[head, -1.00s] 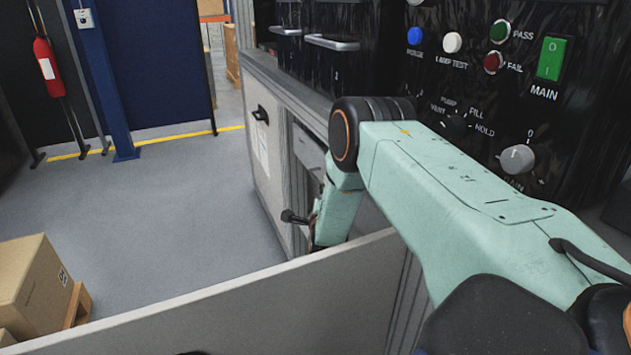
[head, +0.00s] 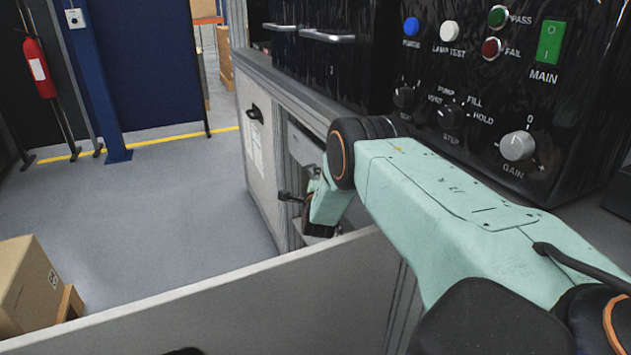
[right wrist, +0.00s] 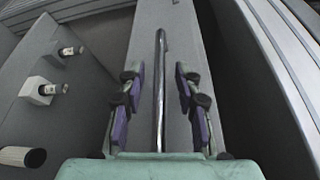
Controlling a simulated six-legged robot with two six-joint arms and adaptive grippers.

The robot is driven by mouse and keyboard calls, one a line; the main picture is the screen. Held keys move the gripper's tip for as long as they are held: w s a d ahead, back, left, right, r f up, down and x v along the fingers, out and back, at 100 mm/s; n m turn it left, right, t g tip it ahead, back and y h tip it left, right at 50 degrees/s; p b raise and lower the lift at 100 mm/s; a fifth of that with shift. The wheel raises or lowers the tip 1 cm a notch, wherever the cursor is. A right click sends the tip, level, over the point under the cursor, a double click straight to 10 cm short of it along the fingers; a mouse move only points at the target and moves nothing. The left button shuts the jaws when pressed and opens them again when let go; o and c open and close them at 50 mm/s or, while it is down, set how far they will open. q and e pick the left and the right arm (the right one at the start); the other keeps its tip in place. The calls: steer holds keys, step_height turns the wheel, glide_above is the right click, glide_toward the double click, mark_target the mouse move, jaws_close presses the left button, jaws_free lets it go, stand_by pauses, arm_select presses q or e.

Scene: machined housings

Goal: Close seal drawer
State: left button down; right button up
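In the right wrist view, my right gripper (right wrist: 160,88) is open, its purple-padded fingers on either side of a chrome bar handle (right wrist: 160,65). Clear gaps show between pads and bar. The handle runs along a plain grey front (right wrist: 205,30), which I take to be the seal drawer's, though no label shows. In the head view, my mint-green right arm reaches down beside the cabinet (head: 262,170), and its wrist and the panel in front hide most of the gripper. My left gripper is not in view.
A light grey panel edge (head: 230,295) crosses the foreground. A black control panel (head: 480,100) stands above the cabinet at right. White fittings (right wrist: 40,90) sit left of the handle in the wrist view. A cardboard box (head: 28,290) stands lower left; the floor between is clear.

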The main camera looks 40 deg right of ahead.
steer(key=shift+c, duration=0.2)
steer(key=c, duration=0.4)
jaws_close()
